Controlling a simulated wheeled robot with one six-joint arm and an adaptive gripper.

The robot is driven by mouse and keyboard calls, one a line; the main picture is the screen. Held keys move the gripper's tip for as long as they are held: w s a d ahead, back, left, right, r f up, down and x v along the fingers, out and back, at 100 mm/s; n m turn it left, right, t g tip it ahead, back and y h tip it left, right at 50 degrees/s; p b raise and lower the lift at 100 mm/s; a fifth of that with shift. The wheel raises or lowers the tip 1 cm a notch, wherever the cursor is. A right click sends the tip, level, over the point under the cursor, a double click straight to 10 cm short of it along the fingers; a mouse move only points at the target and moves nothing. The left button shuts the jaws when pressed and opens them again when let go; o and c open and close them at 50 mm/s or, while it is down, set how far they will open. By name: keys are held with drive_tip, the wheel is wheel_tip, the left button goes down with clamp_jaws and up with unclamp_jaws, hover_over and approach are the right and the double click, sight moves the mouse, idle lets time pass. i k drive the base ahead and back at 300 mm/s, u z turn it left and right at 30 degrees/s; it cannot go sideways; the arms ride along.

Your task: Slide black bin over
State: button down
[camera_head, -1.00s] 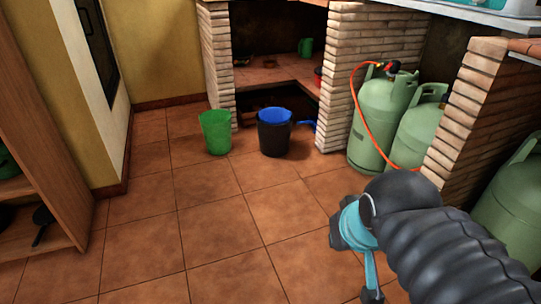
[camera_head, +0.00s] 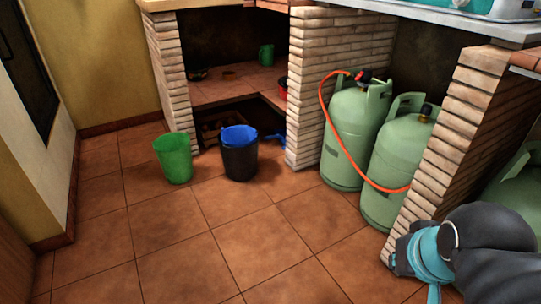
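The black bin (camera_head: 240,161) stands upright on the tiled floor, in front of the brick counter's open lower space. A blue liner or inner bucket (camera_head: 239,136) shows at its top. A green bin (camera_head: 174,160) stands to its left, a small gap apart. My arm, dark with a light blue joint, shows at the lower right, well away from the black bin and apart from it. My gripper's fingers are out of the picture, so their state does not show.
Green gas bottles (camera_head: 352,135) with an orange hose (camera_head: 343,143) stand right of a brick pillar (camera_head: 318,100). A blue object (camera_head: 276,138) lies behind the black bin. The tiled floor (camera_head: 210,245) in front is clear.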

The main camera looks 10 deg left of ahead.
sight(240, 164)
drive_tip(key=z, duration=0.2)
drive_tip(key=i, duration=0.8)
drive_tip(key=u, duration=0.6)
drive_tip(key=i, duration=0.5)
drive_tip(key=u, duration=0.35)
